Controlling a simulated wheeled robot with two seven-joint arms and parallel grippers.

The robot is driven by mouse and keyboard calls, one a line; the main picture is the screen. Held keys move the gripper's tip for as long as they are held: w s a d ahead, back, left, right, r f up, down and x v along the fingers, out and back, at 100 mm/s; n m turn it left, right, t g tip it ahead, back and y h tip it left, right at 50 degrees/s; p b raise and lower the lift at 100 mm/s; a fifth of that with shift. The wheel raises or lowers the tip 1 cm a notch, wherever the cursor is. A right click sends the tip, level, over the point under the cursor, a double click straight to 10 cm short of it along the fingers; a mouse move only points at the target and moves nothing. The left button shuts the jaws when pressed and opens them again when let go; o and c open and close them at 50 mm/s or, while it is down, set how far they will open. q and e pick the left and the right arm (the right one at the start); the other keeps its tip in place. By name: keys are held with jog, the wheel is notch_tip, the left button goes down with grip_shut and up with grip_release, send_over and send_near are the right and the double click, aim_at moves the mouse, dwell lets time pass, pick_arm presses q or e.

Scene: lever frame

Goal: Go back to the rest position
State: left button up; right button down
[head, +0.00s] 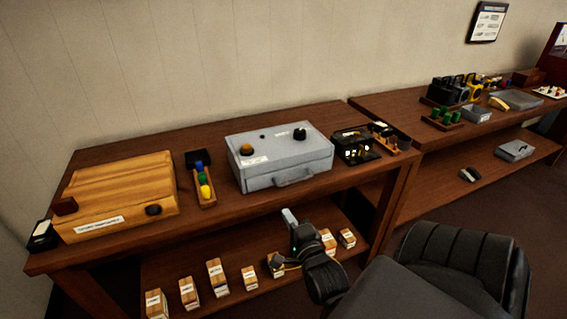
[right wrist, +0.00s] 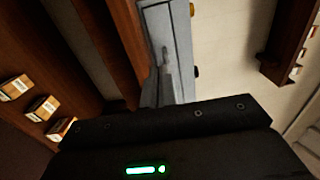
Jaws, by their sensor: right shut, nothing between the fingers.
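My right gripper (head: 289,217) shows in the head view in front of the grey metal case, at the shelf's front edge. It is shut and empty, with its fingertips pointing up toward the case's handle. The grey case (head: 262,178) stands closed on the upper shelf, with knobs on its lid; it also shows in the right wrist view (right wrist: 182,60). My left gripper is not in view.
Several small labelled boxes (head: 216,278) line the lower shelf. A second table (head: 410,105) stands at right.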

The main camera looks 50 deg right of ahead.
jog(key=s+a+f+n+g+y, duration=0.25)
jog(key=f+n, duration=0.35)
jog(key=f, duration=0.6)
jog(key=s+a+f+n+g+y, duration=0.15)
jog(key=a+f+n, duration=0.3)
jog(key=f, duration=0.85)
jog(key=s+a+f+n+g+y, duration=0.1)
jog(key=s+a+f+n+g, duration=0.15)
jog(key=f+n, duration=0.65)
jog(key=s+a+f+n+g+y, duration=0.1)
jog(key=s+a+f+g, duration=0.15)
jog(key=s+f, duration=0.55)
jog(key=s+a+f+n+g+y, duration=0.1)
jog(key=s+a+f+n+g, duration=0.15)
jog(key=s+f, duration=0.45)
jog(key=s+d+f+n+g, duration=0.1)
jog(key=s+d+f+g, duration=0.3)
jog(key=s+f, duration=0.4)
jog(key=shift+s+d+f+n, duration=0.25)
jog(key=shift+s+d+n, duration=0.15)
jog(key=shift+s, duration=1.6)
